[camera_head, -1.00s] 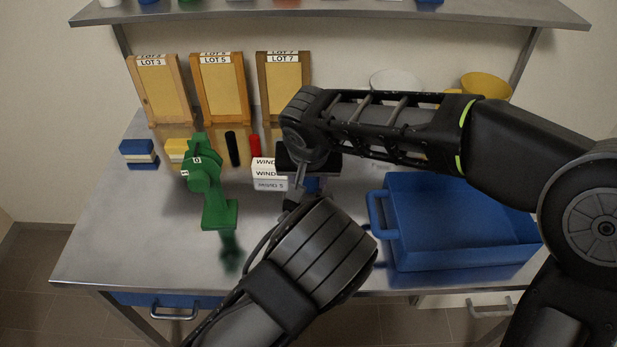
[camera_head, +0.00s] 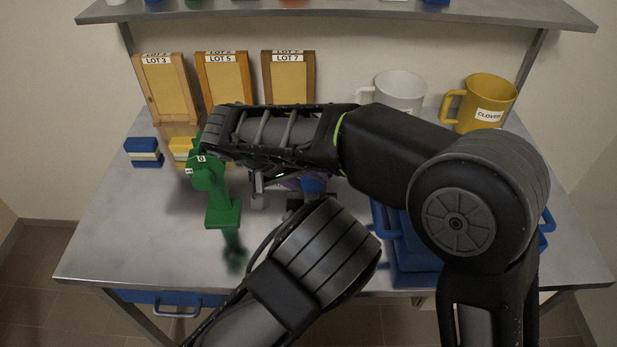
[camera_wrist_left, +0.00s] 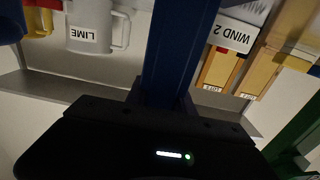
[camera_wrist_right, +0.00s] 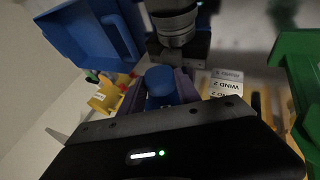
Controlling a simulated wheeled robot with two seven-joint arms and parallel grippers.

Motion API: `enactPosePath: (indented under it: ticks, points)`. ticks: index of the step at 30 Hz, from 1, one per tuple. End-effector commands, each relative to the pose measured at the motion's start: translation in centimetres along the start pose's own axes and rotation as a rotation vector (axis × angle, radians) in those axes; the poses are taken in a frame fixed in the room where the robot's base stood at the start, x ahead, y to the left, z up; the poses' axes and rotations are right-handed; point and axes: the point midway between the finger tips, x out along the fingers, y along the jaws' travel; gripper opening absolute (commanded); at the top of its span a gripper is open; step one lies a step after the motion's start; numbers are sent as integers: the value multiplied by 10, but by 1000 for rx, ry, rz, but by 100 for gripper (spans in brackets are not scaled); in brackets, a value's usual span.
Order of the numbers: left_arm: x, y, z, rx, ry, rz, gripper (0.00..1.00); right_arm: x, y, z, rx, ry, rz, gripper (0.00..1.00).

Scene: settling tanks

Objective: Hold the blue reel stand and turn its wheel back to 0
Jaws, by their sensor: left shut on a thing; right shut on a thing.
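The blue reel stand (camera_head: 313,185) is mostly hidden behind my arms in the head view; only a small blue part shows. In the left wrist view its blue post (camera_wrist_left: 178,50) rises from between the jaws of my left gripper (camera_head: 297,203), which is shut on it. In the right wrist view a round blue part (camera_wrist_right: 160,80) of the stand sits between the purplish jaws of my right gripper (camera_wrist_right: 163,95), shut at the wheel. The wheel's markings are hidden, so its reading cannot be told.
A green stand (camera_head: 222,205) marked 0 is close left of my right forearm. White WIND labels (camera_wrist_right: 228,85) show beside the grip. A blue tray (camera_head: 385,225) lies right, partly covered. Lot frames (camera_head: 290,80), a white mug (camera_head: 400,92) and a yellow mug (camera_head: 487,103) stand behind.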

Motion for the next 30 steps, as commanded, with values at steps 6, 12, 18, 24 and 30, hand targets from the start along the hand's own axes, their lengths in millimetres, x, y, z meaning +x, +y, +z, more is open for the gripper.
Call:
enactPosePath:
  ticks: [6, 12, 18, 24, 30]
  points:
    - [0, 0, 0, 0, 1, 0, 0, 1, 0, 0, -3, -1, 8, 0]
    - [0, 0, 0, 0, 1, 0, 0, 1, 0, 0, -3, -1, 7, 42]
    - [0, 0, 0, 0, 1, 0, 0, 0, 0, 0, -3, 0, 7, 58]
    - [0, 0, 0, 0, 1, 0, 0, 0, 0, 0, -3, 0, 6, 61]
    - [0, 0, 0, 0, 1, 0, 0, -4, 0, 0, -3, 1, 6, 61]
